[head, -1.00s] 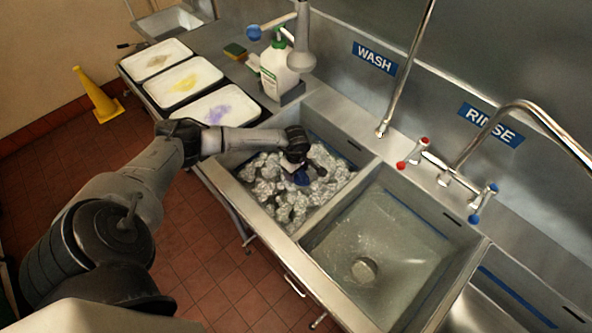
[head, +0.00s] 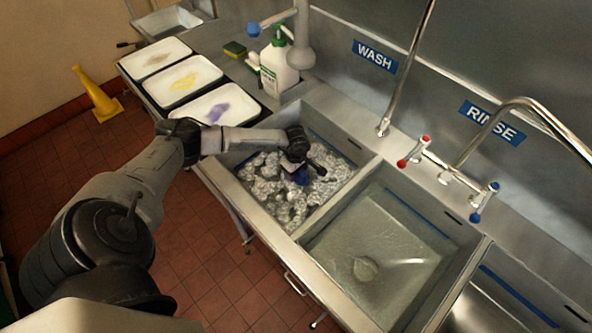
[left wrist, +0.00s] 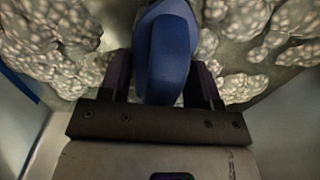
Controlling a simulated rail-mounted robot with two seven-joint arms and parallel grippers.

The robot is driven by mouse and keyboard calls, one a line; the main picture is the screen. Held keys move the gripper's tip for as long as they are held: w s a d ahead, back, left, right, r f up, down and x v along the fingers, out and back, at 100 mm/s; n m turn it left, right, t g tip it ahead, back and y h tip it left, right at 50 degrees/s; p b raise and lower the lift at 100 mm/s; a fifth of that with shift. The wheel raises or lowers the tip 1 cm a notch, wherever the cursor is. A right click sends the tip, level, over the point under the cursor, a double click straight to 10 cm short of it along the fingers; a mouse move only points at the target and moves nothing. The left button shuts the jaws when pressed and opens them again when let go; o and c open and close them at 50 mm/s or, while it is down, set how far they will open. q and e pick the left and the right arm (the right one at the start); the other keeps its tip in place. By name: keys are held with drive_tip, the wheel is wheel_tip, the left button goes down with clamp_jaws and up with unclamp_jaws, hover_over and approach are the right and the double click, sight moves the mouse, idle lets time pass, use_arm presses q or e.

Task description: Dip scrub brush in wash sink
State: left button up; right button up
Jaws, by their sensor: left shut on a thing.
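The wash sink (head: 330,194) is full of white foam suds, under the blue WASH sign (head: 375,56). My left gripper (head: 297,170) is inside the sink, low over the foam. It is shut on the blue scrub brush (head: 302,177). In the left wrist view the blue brush handle (left wrist: 168,55) sits between the two dark fingers of the gripper (left wrist: 165,85), with foam (left wrist: 50,45) around it. The brush's bristles are hidden, so I cannot tell how deep they are. My right gripper is not in view.
The rinse sink (head: 462,262), with clear water, lies to the right beyond a metal divider. Three white trays with stains (head: 222,106) line the left counter. A white bottle with a green pump (head: 276,72), a sponge (head: 234,49) and a tall faucet (head: 384,125) stand behind.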

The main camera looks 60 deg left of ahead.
use_arm(q)
wheel_tip(320, 180, up, 20)
drive_tip(key=p, duration=1.3)
drive_tip(key=shift+r+p, duration=0.15)
drive_tip(key=shift+p, duration=0.2)
idle(0.7)
